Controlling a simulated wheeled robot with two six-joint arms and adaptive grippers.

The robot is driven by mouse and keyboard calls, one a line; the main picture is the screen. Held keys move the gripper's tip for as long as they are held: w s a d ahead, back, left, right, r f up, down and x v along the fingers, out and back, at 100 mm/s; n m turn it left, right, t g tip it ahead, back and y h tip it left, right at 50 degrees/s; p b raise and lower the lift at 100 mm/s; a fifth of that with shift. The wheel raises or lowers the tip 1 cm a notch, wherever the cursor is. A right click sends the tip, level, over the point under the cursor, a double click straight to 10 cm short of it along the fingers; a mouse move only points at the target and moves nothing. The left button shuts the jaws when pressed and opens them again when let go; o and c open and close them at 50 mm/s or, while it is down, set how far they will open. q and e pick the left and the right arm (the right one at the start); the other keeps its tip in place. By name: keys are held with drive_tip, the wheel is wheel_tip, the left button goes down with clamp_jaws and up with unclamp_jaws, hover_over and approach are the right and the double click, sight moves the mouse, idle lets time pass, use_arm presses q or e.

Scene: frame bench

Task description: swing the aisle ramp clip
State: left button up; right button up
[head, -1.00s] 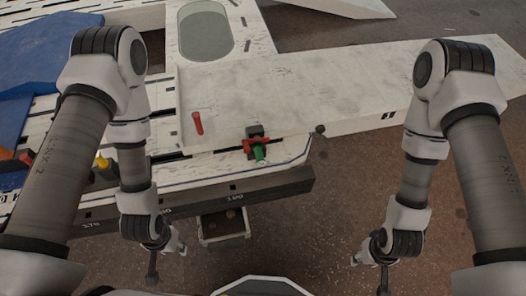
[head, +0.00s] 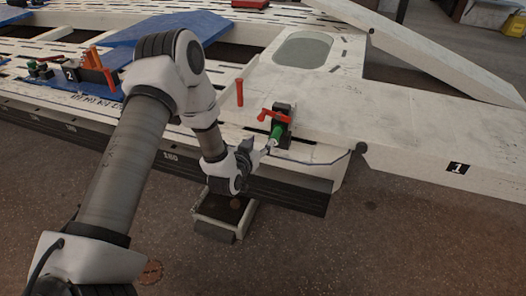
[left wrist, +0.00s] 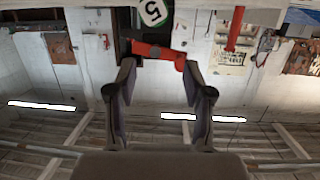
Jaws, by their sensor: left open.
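The ramp clip (head: 282,112) is a black block with a red lever (head: 273,116) and a green handle (head: 276,133), on the white bench edge by the ramp panel (head: 420,125). My left gripper (head: 262,153) is at the near side of the clip, close to the green handle; whether it touches cannot be told. In the left wrist view its two fingers (left wrist: 158,88) are open, with the red lever (left wrist: 155,51) just beyond and between the tips. My right gripper is out of view.
An upright red peg (head: 239,92) stands left of the clip and shows in the left wrist view (left wrist: 235,28). A tray (head: 222,216) sits below the bench edge. Another clip with an orange lever (head: 97,62) is at the left.

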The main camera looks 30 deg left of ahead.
sight(261, 119)
use_arm(q)
drive_tip(key=w+a+b, duration=0.1)
drive_tip(key=w, duration=0.2)
drive_tip(key=w+a+r+t+y+b, duration=0.1)
drive_tip(key=w+a+b, duration=0.1)
drive_tip(key=w, duration=0.1)
drive_tip(key=w+a+t+b, duration=0.1)
drive_tip(key=w+a, duration=0.1)
drive_tip(key=w, duration=0.1)
drive_tip(key=shift+w+a+r+n+y+b, duration=0.1)
drive_tip(key=shift+a+r+n+y+b, duration=0.1)
drive_tip(key=shift+n+y+b, duration=0.1)
drive_tip(key=shift+w+a+r, duration=0.1)
drive_tip(key=shift+w, duration=0.2)
clamp_jaws()
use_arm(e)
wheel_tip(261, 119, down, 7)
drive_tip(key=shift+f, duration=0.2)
